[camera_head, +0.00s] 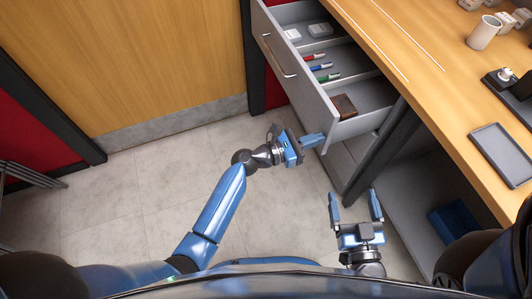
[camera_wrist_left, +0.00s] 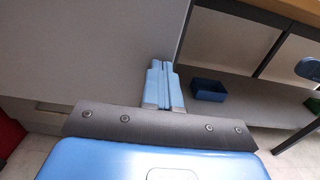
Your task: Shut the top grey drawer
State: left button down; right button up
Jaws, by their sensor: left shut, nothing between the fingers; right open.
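The top grey drawer (camera_head: 292,79) stands open, pulled out to the left from under the wooden desk. Its front carries a metal handle (camera_head: 278,56). Inside lie several pens (camera_head: 321,66), small white boxes (camera_head: 319,29) and a brown block (camera_head: 344,106). My left gripper (camera_head: 318,139) is shut and empty, close to the near lower end of the drawer front. In the left wrist view its closed blue fingers (camera_wrist_left: 162,68) show in front of a grey panel; I cannot tell whether they touch it. My right gripper (camera_head: 355,198) is open and empty, lower right, below the desk edge.
The wooden desk (camera_head: 420,70) holds a white cup (camera_head: 484,32), a dark tray (camera_head: 502,154) and a black device (camera_head: 507,80). A dark desk leg (camera_head: 376,152) stands by the drawer. A blue bin (camera_head: 455,222) sits under the desk. The tiled floor (camera_head: 150,190) at left is free.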

aim_at(345, 130)
pick_arm(q)
jog(key=b+x, duration=0.2)
jog(key=x, duration=0.8)
jog(key=shift+f, duration=0.2)
jog(key=b+x, duration=0.5)
jog(key=x, duration=0.5)
jog(key=shift+w+d, duration=0.1)
jog(key=shift+d, duration=0.35)
jog(key=shift+r, duration=0.3)
